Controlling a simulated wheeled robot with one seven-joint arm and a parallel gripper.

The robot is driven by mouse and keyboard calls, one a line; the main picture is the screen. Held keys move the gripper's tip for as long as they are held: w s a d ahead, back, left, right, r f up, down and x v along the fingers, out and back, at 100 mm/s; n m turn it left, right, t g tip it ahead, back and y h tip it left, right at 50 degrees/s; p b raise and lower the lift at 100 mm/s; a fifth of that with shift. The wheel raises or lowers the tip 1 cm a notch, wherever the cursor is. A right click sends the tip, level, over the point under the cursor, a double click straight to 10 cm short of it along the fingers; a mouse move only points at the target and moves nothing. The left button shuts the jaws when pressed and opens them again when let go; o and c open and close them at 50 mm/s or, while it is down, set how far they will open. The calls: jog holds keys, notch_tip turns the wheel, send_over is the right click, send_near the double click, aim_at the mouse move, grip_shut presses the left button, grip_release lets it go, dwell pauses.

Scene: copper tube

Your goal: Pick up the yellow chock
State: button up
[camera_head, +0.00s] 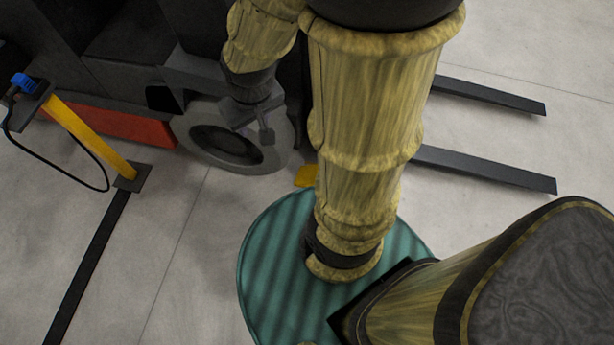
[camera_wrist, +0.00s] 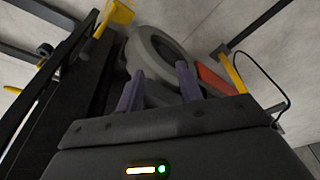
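The yellow chock (camera_head: 306,176) lies on the floor just right of the grey wheel (camera_head: 232,140) in the head view, partly hidden behind my arm. In the wrist view a yellow piece that looks like the chock (camera_wrist: 119,14) shows at the upper left, outside my fingers. My gripper (camera_head: 258,122) is in front of the wheel, up and left of the chock in the head view. In the wrist view my gripper (camera_wrist: 159,72) has its two fingers apart, with nothing between them but the wheel beyond.
A yellow post (camera_head: 88,137) with a black cable stands on the left, beside a red panel (camera_head: 135,126) of the dark vehicle. Two dark forks (camera_head: 485,168) lie low at the right. Pale floor (camera_head: 190,240) is clear in the left foreground.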

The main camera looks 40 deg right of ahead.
jog(key=shift+a, duration=0.2)
jog(key=shift+o, duration=0.7)
jog(key=w+d+f+n+g+h+b, duration=0.2)
jog(key=f+b, duration=0.9)
jog(key=f, duration=1.1)
jog(key=w+d+f+n+g+h+b, duration=0.3)
jog(key=w+f+n+h+b, duration=0.3)
jog(key=f, duration=1.7)
jog(key=w+d+f+n+g+h+b, duration=0.3)
jog(key=f+n+h+b, duration=0.3)
jog(key=f+b, duration=1.2)
notch_tip(320, 180, down, 5)
jog(key=w+d+h, duration=0.1)
jog(key=h, duration=0.2)
jog(key=shift+w+r, duration=0.2)
jog(key=shift+w, duration=0.15)
jog(key=shift+d, duration=0.15)
